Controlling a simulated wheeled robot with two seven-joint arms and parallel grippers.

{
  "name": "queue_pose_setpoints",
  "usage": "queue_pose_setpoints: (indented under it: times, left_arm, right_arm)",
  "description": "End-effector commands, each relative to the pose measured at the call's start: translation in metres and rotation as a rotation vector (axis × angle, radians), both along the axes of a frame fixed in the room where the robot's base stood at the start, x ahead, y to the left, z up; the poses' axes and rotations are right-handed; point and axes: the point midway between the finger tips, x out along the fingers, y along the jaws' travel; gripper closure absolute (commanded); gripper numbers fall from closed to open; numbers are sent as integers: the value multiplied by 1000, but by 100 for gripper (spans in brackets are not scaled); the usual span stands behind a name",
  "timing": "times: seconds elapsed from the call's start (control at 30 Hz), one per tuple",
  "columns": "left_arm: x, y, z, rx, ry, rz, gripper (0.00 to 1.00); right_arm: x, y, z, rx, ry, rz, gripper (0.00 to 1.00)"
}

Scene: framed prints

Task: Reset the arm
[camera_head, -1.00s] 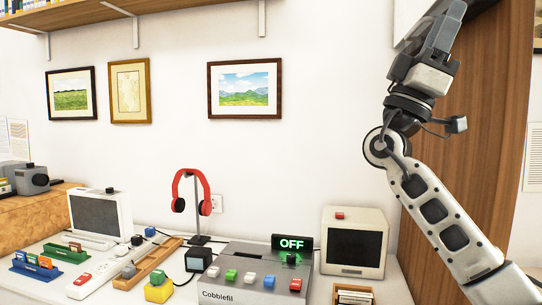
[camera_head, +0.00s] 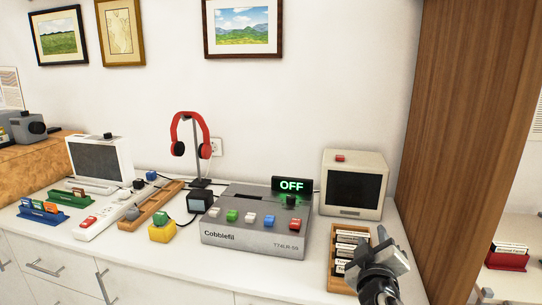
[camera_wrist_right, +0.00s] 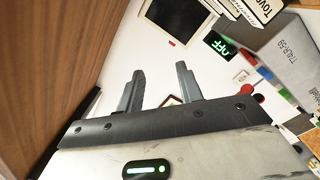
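My right gripper (camera_head: 384,250) is low at the bottom right of the head view, over the counter's front right part beside the wooden card box (camera_head: 335,272). In the right wrist view its two fingers (camera_wrist_right: 160,85) stand apart with nothing between them, so it is open and empty. The rest of my right arm is mostly out of the head view. My left arm and gripper do not show.
A grey console (camera_head: 254,238) with coloured buttons and a green OFF sign (camera_head: 291,184) stands left of the card box. A small monitor (camera_head: 354,188) stands behind the box. A wood panel (camera_head: 463,120) rises on the right. Three framed prints hang above, including a landscape (camera_head: 243,26).

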Motion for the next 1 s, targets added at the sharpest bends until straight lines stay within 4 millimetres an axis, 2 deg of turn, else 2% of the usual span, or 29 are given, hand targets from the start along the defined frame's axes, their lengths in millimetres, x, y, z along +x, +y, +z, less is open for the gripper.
queue_pose_setpoints:
  times: [0.03,0.1,0.17,0.2,0.27,0.3,0.33,0.4,0.5,0.6,0.7,1.0]
  left_arm:
    - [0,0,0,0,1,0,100]
    - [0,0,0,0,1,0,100]
    - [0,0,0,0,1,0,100]
    - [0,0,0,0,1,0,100]
    - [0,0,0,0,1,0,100]
    - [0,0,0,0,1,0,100]
    - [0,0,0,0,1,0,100]
    - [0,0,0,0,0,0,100]
    - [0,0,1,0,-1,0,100]
    - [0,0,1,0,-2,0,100]
    - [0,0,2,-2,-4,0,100]
    - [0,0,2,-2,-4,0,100]
  right_arm:
    - [-21,8,-39,68,82,44,64]
    - [-51,19,-82,166,177,102,64]
    - [-81,30,-116,259,256,148,64]
    - [-103,37,-136,326,307,173,64]
    - [-138,47,-162,431,375,207,64]
    - [-163,53,-176,502,417,223,64]
    - [-179,57,-183,554,442,232,64]
    - [-214,64,-197,660,491,245,64]
    - [-251,70,-205,777,533,248,64]
    - [-272,73,-207,847,553,244,64]
    - [-280,74,-208,875,559,242,64]
    - [-280,74,-208,875,559,242,64]
